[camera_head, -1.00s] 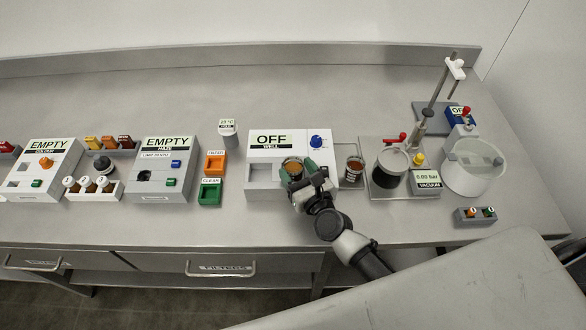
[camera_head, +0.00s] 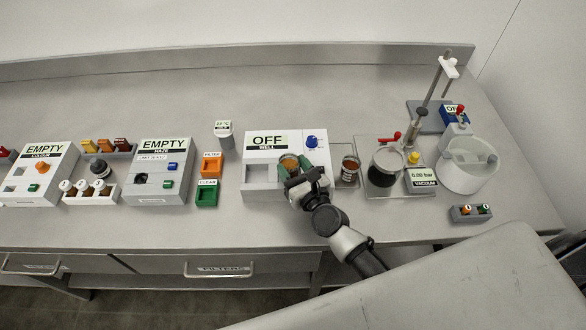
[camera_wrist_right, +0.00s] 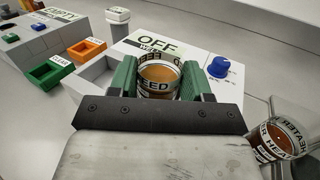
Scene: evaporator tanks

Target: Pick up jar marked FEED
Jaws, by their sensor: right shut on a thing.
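The jar marked FEED (camera_wrist_right: 158,82) is a clear jar with amber-brown liquid and a white lettered band. In the right wrist view it sits between the green fingers of my right gripper (camera_wrist_right: 160,84), which is shut on it. In the head view the jar (camera_head: 289,163) is at the front of the white box marked OFF and WELL (camera_head: 262,140), partly hidden by my right gripper (camera_head: 301,170). I cannot tell whether its base touches anything. My left gripper is not in view.
A second jar with brown liquid (camera_head: 350,168) stands just right of the box. Further right are a dark vessel (camera_head: 383,165), a vacuum readout (camera_head: 422,179) and a clear round bath (camera_head: 470,165). Orange (camera_head: 211,164) and green (camera_head: 207,193) trays are left. The bench behind is clear.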

